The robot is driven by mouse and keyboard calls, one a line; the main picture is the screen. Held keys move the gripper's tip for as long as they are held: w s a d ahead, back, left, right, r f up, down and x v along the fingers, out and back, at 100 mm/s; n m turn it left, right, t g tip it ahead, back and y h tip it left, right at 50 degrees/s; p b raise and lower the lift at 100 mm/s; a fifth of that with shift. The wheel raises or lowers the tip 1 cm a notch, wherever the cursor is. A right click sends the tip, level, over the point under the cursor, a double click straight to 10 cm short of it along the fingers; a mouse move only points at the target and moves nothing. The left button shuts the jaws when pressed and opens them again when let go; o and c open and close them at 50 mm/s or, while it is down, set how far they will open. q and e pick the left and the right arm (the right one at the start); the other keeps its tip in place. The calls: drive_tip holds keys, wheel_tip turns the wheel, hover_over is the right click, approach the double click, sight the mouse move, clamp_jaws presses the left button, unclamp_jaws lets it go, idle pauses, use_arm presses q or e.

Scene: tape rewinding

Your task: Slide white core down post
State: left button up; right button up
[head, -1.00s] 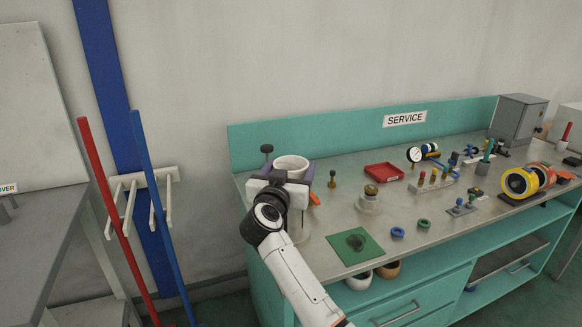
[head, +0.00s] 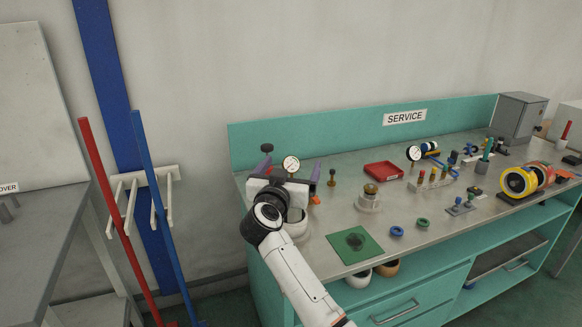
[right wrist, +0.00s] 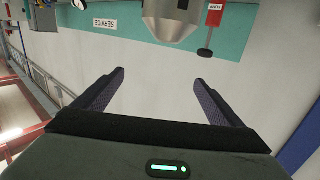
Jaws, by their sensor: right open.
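The white core (head: 297,222) sits low at the left end of the bench, below and behind my right gripper. My gripper and wrist hide much of it. My right gripper (head: 290,176) is open above the core, its two purple fingers apart with no core between them. In the right wrist view the fingers (right wrist: 162,100) are also spread and empty. A grey tapered metal piece (right wrist: 172,20) shows beyond them there; I cannot tell for sure whether it is the post. In the head view the post is hidden behind my gripper. My left gripper is out of view.
A green mat (head: 370,246), metal weight (head: 369,199) and red tray (head: 384,170) lie to the right. Red (head: 112,215) and blue (head: 160,205) poles lean at the left.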

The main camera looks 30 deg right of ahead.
drive_tip(key=v, duration=1)
drive_tip(key=shift+a, duration=0.1)
idle(0.4)
